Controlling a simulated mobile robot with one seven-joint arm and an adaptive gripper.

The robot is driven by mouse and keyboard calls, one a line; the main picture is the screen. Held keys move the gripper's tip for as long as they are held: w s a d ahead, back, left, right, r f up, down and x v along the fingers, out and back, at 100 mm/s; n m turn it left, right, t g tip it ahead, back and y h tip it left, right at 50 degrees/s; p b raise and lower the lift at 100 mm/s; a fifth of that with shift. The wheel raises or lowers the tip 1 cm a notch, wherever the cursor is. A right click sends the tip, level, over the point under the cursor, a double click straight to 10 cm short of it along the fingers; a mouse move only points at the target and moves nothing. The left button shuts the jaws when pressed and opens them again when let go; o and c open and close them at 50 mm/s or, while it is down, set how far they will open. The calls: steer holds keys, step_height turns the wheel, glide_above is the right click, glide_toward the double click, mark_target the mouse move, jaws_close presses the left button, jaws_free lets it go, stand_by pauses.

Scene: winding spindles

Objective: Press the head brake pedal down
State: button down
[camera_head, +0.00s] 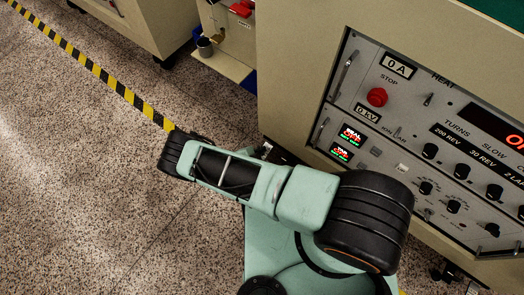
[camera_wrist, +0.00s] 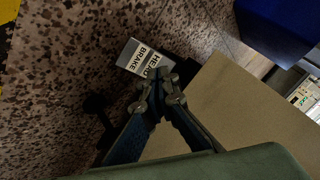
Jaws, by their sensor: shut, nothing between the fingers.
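The head brake pedal (camera_wrist: 134,54) shows in the wrist view as a light grey plate marked "HEAD BRAKE", on a dark base close to the speckled floor. My gripper (camera_wrist: 158,88) is shut and empty. Its fingertips overlap the label's lower right edge in the picture. I cannot tell whether they touch the pedal. In the head view my arm covers most of this area and hides the gripper. A small pale piece (camera_head: 265,149) shows just past the arm by the cabinet's foot, possibly the pedal.
The beige machine cabinet (camera_head: 292,75) stands right beside the work area, with a control panel (camera_head: 390,125) of knobs, displays and a red stop button (camera_head: 377,97). A blue object (camera_wrist: 275,28) is at the wrist view's upper right. Open floor (camera_head: 75,170) lies left, crossed by yellow-black tape (camera_head: 92,65).

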steer(key=shift+r, duration=0.5)
step_height(320, 180, up, 5)
steer(key=p, duration=0.4)
stand_by(0.5)
